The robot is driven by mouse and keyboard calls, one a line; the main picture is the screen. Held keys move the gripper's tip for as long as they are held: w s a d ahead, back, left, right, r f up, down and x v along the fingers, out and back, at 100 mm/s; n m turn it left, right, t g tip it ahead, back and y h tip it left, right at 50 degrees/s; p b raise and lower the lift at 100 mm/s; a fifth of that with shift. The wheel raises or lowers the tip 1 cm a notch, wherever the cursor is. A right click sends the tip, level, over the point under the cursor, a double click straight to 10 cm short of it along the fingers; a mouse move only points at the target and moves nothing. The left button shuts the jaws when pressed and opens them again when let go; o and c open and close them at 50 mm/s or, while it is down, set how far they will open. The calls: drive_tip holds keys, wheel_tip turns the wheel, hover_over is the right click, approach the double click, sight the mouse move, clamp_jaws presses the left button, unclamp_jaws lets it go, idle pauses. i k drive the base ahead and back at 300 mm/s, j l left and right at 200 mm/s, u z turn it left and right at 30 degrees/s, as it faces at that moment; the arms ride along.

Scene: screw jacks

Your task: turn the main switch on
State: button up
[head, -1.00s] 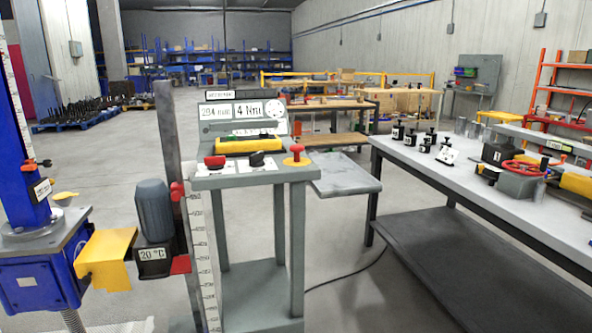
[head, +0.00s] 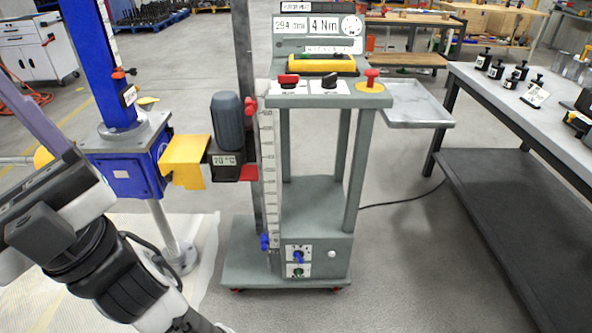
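A grey wheeled test stand (head: 345,265) stands in the middle of the head view. Its top panel carries a red rotary knob (head: 288,80) at left, a black rotary knob (head: 331,80) in the middle and a red mushroom button (head: 371,77) on a yellow disc at right. Low on its base, a white plate holds a blue knob (head: 298,256) with a green one (head: 298,272) below it. The labels are too small to read, so I cannot tell which is the main switch. My arm shows at lower left, apart from the stand; its gripper fingers are not visible.
A blue screw jack (head: 118,165) with a yellow guard (head: 186,160) and grey motor (head: 228,120) stands left of the stand. A grey side tray (head: 418,108) juts out right. A long workbench (head: 500,105) is at right. Bare floor lies before the stand.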

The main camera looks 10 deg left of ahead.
sight(286, 81)
drive_tip(key=i+j, duration=0.1)
drive_tip(key=i, duration=0.35)
drive_tip(key=i+j, duration=0.1)
drive_tip(key=i, duration=0.35)
